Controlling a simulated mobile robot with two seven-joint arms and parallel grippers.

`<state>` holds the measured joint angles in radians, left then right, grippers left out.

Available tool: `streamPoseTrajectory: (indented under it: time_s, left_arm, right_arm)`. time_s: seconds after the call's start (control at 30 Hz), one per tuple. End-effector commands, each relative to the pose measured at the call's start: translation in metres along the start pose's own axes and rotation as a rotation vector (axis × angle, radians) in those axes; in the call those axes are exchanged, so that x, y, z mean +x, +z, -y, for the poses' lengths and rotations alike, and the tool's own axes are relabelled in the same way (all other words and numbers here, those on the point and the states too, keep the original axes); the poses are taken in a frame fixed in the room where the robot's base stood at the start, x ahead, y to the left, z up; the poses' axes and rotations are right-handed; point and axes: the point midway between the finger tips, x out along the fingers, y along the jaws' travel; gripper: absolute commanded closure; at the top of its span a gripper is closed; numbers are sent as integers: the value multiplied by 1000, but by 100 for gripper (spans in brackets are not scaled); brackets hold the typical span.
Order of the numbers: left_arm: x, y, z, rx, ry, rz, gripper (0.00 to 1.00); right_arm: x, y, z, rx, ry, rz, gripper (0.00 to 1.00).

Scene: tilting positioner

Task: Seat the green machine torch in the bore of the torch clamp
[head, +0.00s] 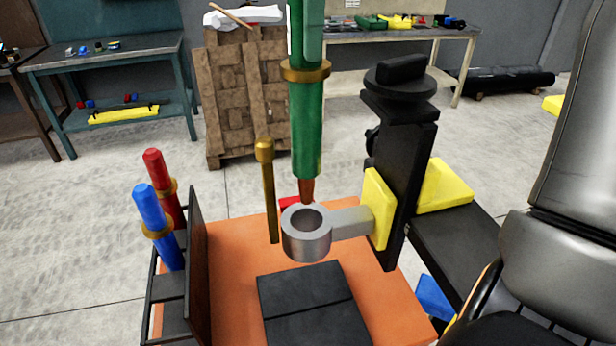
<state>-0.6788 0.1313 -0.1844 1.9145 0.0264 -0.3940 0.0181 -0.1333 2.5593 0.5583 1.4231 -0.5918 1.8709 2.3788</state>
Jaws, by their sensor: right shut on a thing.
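The green machine torch (307,120) hangs upright in the air, with a brass collar (305,70) and a copper tip. Its upper end leaves the top of the head view. The torch clamp (306,238) is a grey ring with an open bore, on an arm from a black post. The copper tip appears just above the ring's far rim; I cannot tell how well it lines up with the bore. My right arm fills the right edge. My right gripper holds the torch high up, its jaws mostly beyond the top edge. My left gripper is not in view.
A brass rod (266,190) stands close left of the ring. The black post (400,180) with yellow blocks stands right. Red (163,185) and blue (157,222) torches stand in a black rack at left. A black plate (312,300) lies on the orange table (235,260).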

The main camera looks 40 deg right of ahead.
Motion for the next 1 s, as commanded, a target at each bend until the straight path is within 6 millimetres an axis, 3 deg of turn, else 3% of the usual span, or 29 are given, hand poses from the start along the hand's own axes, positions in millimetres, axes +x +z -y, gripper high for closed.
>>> streamPoseTrajectory:
  time_s: [0.17,0.5,1.0]
  left_arm:
    - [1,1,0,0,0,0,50]
    - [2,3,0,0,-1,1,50]
    - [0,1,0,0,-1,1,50]
  right_arm:
    - [25,0,1,1,1,2,100]
    - [105,0,1,0,-3,-1,100]
    - [161,0,0,1,-1,-1,100]
